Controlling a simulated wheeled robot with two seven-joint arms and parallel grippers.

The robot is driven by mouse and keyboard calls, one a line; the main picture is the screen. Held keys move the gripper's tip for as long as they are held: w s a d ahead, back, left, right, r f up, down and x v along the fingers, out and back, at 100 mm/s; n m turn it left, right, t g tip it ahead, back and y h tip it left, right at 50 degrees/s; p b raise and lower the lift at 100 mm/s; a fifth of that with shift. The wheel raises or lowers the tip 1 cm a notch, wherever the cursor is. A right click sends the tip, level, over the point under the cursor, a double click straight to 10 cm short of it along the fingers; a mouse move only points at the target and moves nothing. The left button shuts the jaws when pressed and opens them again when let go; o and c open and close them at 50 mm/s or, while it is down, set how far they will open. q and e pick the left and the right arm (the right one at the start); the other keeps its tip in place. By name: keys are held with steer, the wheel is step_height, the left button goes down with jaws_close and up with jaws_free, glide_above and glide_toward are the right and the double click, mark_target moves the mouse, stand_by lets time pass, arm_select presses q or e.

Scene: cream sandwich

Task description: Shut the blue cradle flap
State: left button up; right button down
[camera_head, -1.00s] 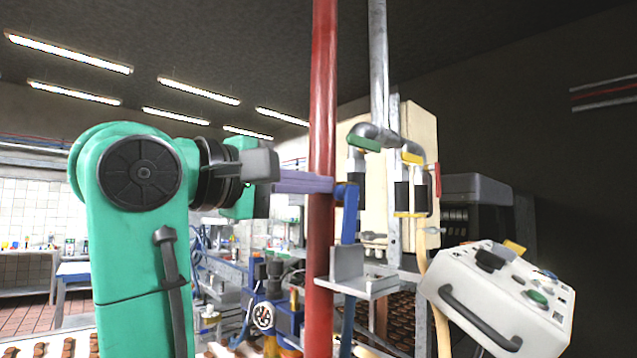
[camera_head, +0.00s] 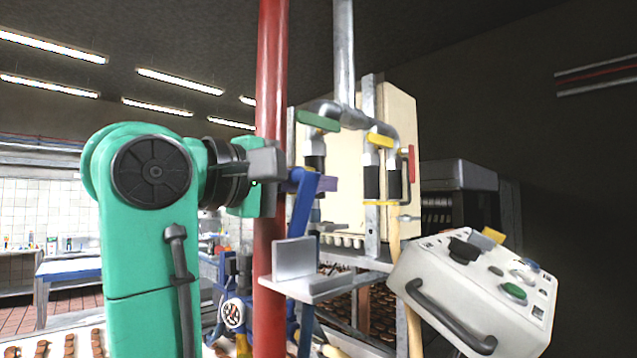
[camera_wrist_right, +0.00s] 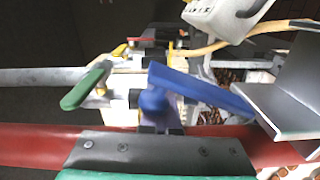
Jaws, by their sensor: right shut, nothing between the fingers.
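The blue cradle flap (camera_head: 303,210) stands steeply, its top leaning right, above the grey cradle (camera_head: 315,286) on the red pole (camera_head: 271,90). In the right wrist view the flap (camera_wrist_right: 200,90) crosses the middle as a long blue bar. My right gripper (camera_head: 328,184), on the green arm, is shut and empty. Its purple fingertips show just right of the flap's upper part, with the flap in front of them. Whether they touch it, I cannot tell. The flap hides part of the fingers. My left gripper is not in view.
A white control box (camera_head: 475,290) with a black handle is close at the right. Pipes with a green lever (camera_head: 318,121) and a yellow lever (camera_head: 380,140) stand behind the flap. The red pole is right beside my right gripper.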

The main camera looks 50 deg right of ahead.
steer(key=c, duration=1)
jaws_free()
steer(key=a, duration=0.3)
steer(key=shift+r, duration=0.25)
steer(key=shift+w+d+f, duration=0.1)
steer(key=shift+d, duration=0.2)
arm_select(q)
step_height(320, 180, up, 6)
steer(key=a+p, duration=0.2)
steer(key=p, duration=0.3)
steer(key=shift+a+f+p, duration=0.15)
steer(key=shift+p, duration=0.25)
arm_select(e)
steer(key=a, duration=1.3)
steer(key=shift+w+a, duration=0.3)
